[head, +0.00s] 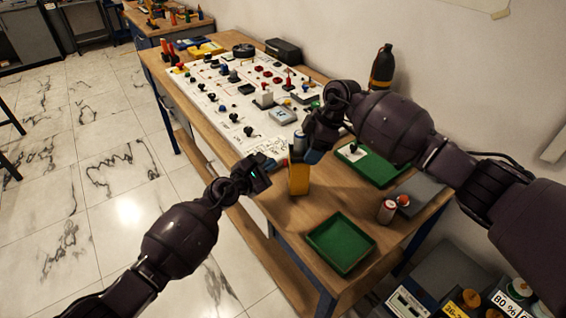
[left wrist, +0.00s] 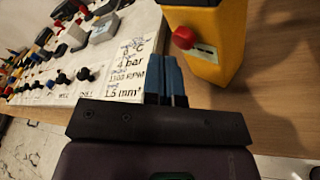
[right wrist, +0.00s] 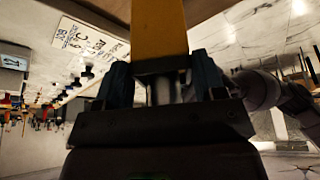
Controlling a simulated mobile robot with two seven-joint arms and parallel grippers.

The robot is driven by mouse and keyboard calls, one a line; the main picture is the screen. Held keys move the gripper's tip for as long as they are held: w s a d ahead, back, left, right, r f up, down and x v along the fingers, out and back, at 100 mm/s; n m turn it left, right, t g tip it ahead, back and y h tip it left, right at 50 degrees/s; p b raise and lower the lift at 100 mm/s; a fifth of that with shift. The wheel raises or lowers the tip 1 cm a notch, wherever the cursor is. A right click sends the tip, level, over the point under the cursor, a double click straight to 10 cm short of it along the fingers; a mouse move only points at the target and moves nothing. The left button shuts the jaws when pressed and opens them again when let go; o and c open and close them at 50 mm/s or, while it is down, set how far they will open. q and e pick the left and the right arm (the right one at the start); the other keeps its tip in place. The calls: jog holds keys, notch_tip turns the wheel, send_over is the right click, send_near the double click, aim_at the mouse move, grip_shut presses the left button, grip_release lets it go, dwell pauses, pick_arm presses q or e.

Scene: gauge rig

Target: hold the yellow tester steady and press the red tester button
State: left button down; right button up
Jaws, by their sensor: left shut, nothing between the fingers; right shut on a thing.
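The yellow tester (head: 298,180) stands upright at the near edge of the wooden bench. My right gripper (head: 308,153) is shut on its upper part from above; the right wrist view shows the yellow body (right wrist: 160,25) beyond a narrower grey part between the fingers (right wrist: 163,80). My left gripper (head: 268,164) is just left of the tester, shut and empty. In the left wrist view its blue fingertips (left wrist: 166,75) are together, apart from the tester (left wrist: 225,45). The round red button (left wrist: 183,38) faces that camera, slightly above and right of the fingertips.
A white panel (head: 232,118) with several knobs and switches lies left of and behind the tester. A green tray (head: 340,243) is on the near right, another (head: 372,168) farther back.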

pick_arm(q)
jog(key=shift+d, duration=0.25)
jog(key=shift+d, duration=0.6)
dwell(1.1)
jog(key=shift+a, duration=1)
jog(key=shift+a, duration=0.1)
jog(key=shift+a, duration=2.45)
pick_arm(e)
jog(key=o, duration=1.1)
